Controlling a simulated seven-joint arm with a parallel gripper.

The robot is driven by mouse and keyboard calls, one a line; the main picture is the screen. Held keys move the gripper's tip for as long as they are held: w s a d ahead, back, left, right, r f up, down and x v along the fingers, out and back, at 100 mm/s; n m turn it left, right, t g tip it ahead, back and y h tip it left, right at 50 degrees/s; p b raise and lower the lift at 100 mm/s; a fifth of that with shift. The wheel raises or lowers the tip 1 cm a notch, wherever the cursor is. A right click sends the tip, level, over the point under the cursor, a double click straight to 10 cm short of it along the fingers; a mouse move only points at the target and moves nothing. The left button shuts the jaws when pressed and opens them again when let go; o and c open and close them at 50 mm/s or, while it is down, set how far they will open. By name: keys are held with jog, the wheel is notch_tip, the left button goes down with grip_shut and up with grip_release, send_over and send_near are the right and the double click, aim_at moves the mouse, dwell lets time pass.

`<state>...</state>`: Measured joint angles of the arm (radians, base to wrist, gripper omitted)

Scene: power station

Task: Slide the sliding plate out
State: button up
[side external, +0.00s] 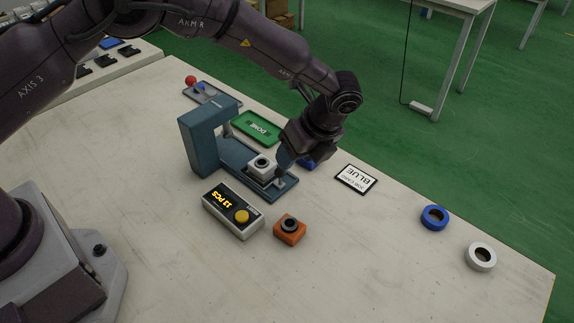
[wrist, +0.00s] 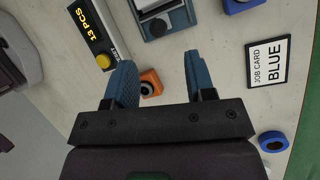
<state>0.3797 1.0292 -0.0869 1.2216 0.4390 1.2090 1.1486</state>
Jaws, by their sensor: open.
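The blue press (side external: 208,140) stands mid-table, with a C-shaped frame and a low base toward the right. On the base sits a pale block with a dark ring (side external: 262,164), apparently on the sliding plate (side external: 281,184), whose light grey end shows near the front of the base. The block also shows at the top of the wrist view (wrist: 155,27). In the wrist view my gripper (wrist: 158,60) is open, with nothing held.
The counter box (side external: 233,208) and an orange block with a black ring (side external: 290,229) stand in front of the press. A green DONE tray (side external: 259,128) lies behind. The BLUE job card (side external: 356,179), blue ring (side external: 434,217) and white ring (side external: 481,257) lie right.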

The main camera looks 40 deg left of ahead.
jog(key=v, duration=0.6)
jog(key=s+a+r+n+t+h, duration=0.1)
jog(key=s+a+r+n+t, duration=0.1)
jog(key=s+a+r+n, duration=0.3)
jog(key=s+a+r+n+t+h, duration=0.2)
jog(key=s+a+r+n, duration=0.4)
jog(key=s, duration=0.7)
jog(key=s+a+r+n+t+h, duration=0.1)
jog(key=s+a+r+n+t, duration=0.1)
jog(key=s+a+r+n, duration=0.4)
notch_tip(320, 180, up, 3)
jog(key=s+n, duration=0.2)
jog(key=n, duration=0.1)
jog(key=shift+s+n+t+h, duration=0.4)
